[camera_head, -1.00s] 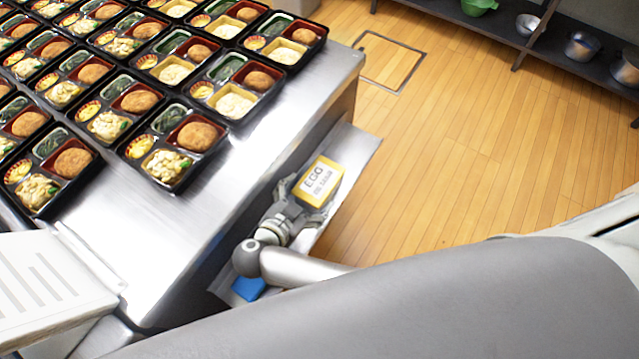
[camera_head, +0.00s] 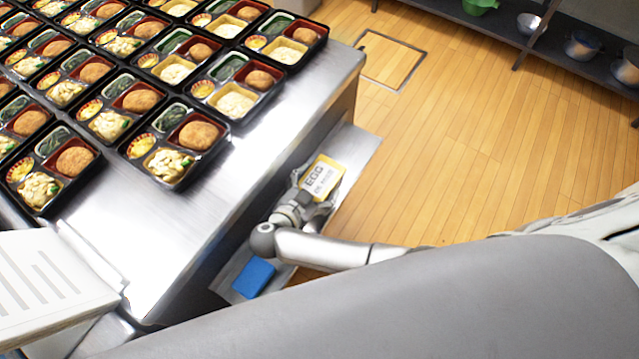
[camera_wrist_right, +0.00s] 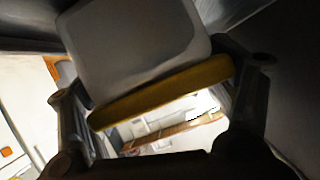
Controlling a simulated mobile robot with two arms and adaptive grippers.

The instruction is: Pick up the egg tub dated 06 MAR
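The egg tub (camera_head: 322,178) is yellow with a white label reading EGG. The date line below is too small to read surely. It sits on a low metal shelf beside the counter. My right gripper (camera_head: 312,190) reaches it from the near side, with a finger on either side of its near part. In the right wrist view the pale tub body (camera_wrist_right: 135,45) with its yellow band lies between two widely spread dark fingers (camera_wrist_right: 160,100). Very little gap shows at its sides, and firm contact is not clear. My left gripper is not in view.
A blue item (camera_head: 254,278) lies on the same shelf (camera_head: 358,150), nearer me. The steel counter (camera_head: 215,215) stands left of it, bearing many filled bento trays (camera_head: 172,175). Wooden floor (camera_head: 450,170) is clear to the right. A dark rack (camera_head: 545,45) with bowls stands at the back.

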